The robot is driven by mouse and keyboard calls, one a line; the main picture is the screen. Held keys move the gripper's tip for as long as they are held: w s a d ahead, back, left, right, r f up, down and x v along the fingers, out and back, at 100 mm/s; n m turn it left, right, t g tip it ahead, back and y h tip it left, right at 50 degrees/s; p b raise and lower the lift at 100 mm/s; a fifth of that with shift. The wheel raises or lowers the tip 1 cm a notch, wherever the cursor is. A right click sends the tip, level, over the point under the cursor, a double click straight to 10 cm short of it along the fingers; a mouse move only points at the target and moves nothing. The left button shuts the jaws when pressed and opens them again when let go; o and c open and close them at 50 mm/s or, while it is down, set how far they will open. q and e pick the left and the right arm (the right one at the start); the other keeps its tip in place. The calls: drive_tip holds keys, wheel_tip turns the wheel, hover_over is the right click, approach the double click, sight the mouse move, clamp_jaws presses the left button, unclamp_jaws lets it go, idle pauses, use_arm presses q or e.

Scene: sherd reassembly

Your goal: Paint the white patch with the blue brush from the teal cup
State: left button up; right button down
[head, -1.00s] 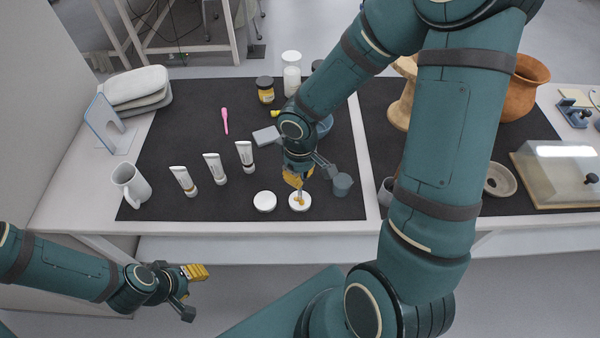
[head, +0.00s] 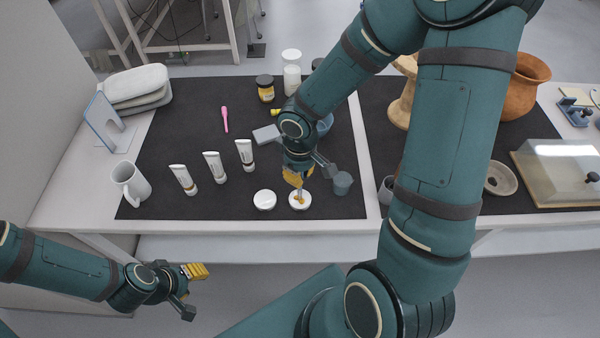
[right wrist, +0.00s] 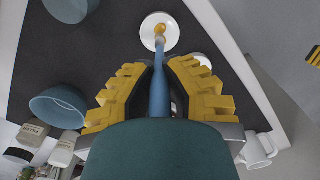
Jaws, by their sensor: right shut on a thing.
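My right gripper (head: 297,180) is shut on the blue brush (right wrist: 159,88), whose blue handle stands between the yellow fingers in the right wrist view. The brush's tip is down at a round white dish (head: 300,206) with an ochre spot in its middle; I cannot tell whether it touches. The dish also shows in the right wrist view (right wrist: 146,40). My left gripper (head: 193,290) is open and empty, in front of the table. I cannot make out for certain which white surface is the patch.
A second white disc (head: 265,200) lies left of the dish. Several white tubes (head: 214,168) and a white mug (head: 130,184) stand further left. A blue bowl (right wrist: 62,106) lies behind the gripper. A pink tool (head: 225,121) lies on the dark mat (head: 190,120).

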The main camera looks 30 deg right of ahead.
drive_tip(key=shift+f, duration=0.25)
idle(0.6)
drive_tip(key=shift+s+d, duration=0.25)
drive_tip(key=shift+d, duration=0.05)
drive_tip(key=shift+w+a+b, duration=0.4)
drive_tip(key=shift+a+b, duration=0.1)
drive_tip(key=shift+a, duration=0.1)
drive_tip(key=shift+r, duration=0.15)
drive_tip(key=shift+r+p, duration=2.05)
drive_tip(key=shift+r, duration=0.4)
drive_tip(key=shift+f, duration=0.1)
